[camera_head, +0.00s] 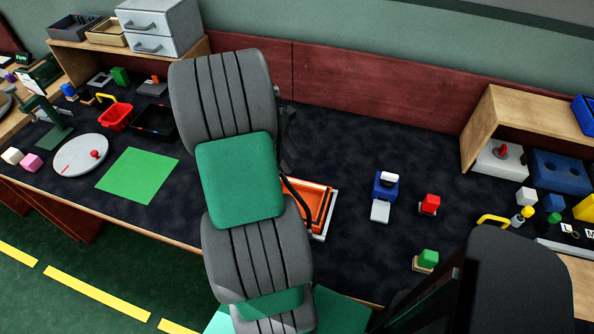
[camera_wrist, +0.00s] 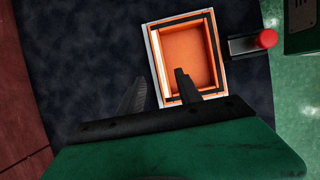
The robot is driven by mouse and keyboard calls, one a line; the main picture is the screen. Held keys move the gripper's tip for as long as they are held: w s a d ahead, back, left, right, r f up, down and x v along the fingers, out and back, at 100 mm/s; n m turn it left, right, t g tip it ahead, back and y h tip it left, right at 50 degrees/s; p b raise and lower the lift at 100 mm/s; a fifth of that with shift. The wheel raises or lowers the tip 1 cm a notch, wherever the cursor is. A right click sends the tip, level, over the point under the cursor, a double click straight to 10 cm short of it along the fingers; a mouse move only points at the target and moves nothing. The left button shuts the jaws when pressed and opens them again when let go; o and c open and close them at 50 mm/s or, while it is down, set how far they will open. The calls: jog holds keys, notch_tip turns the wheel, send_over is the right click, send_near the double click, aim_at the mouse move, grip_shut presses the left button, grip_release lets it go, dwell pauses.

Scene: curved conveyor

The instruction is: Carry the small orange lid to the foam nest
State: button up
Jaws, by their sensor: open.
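My gripper (camera_wrist: 160,85) is open and empty in the wrist view. One finger is over an open orange box (camera_wrist: 188,60) with a white outer edge and a dark inner band; the other is outside its left wall. I cannot tell whether they touch it. The box also shows in the head view (camera_head: 319,202), partly behind my arm. A small orange piece (camera_head: 156,79) sits on a flat dark grey base (camera_head: 152,89) at the back left of the table. It is too small to tell whether these are the lid and the foam nest.
A dark block with a red knob (camera_wrist: 268,38) stands beside the box. A red basket (camera_head: 116,117) and green mat (camera_head: 138,175) lie left.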

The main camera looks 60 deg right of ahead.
jog(key=w+a+r+t+h, duration=0.15)
jog(key=w+a+r, duration=0.25)
jog(key=w+a, duration=0.4)
jog(key=w+a+r+t, duration=0.3)
jog(key=w+a+r, duration=0.15)
jog(key=a, duration=0.45)
jog(key=a+m+t+y, duration=0.1)
jog(key=a+t+y, duration=0.1)
jog(key=a, duration=1.8)
jog(key=shift+s+a+r+m+t, duration=0.2)
jog(key=shift+m+t, duration=0.1)
jog(key=shift+t, duration=0.35)
